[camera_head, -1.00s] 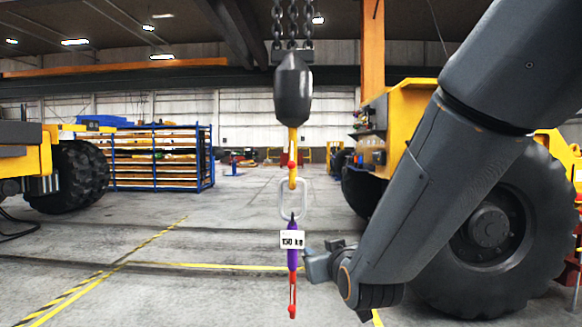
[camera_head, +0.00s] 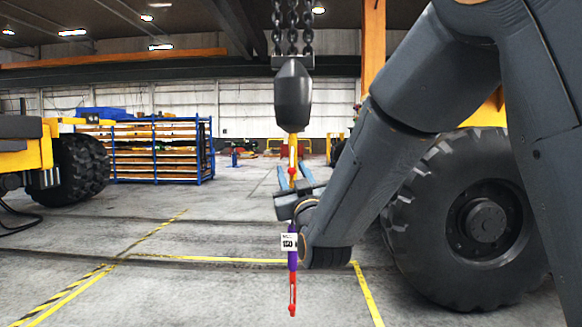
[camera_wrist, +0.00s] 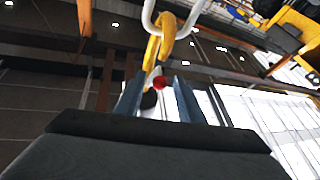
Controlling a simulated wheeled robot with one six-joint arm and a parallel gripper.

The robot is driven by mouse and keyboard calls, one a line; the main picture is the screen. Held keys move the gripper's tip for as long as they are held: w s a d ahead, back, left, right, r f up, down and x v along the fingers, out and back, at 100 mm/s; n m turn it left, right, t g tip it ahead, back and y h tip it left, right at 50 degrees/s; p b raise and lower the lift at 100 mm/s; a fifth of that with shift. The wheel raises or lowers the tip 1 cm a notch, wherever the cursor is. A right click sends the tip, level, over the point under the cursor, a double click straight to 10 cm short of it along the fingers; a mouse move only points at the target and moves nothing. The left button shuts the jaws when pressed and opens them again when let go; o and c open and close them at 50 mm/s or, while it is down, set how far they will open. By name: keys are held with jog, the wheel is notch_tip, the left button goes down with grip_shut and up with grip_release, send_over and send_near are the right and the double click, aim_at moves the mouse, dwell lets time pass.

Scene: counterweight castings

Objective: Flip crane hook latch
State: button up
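The yellow crane hook (camera_head: 292,141) hangs below a dark hook block (camera_head: 293,96) in the head view. Its red latch part (camera_head: 292,170) shows just above my gripper (camera_head: 295,177). My gripper points up from below, its two blue-grey fingers apart. In the wrist view, the yellow hook (camera_wrist: 166,36) carries a pale metal ring (camera_wrist: 149,14). The red latch knob (camera_wrist: 160,83) appears between the spread fingertips of my gripper (camera_wrist: 158,88); whether they touch it I cannot tell. My gripper hides the ring in the head view.
A purple sling (camera_head: 292,258) with a weight tag (camera_head: 289,242) and a red lower end hangs below my gripper. Chains (camera_head: 292,25) hold the block. A large wheel (camera_head: 470,220) stands at right, a blue rack (camera_head: 150,150) at back left. The floor around the hook is open.

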jog(key=shift+w+a+r, duration=0.1)
jog(key=shift+w+r, duration=0.05)
jog(key=shift+w, duration=0.3)
grip_shut()
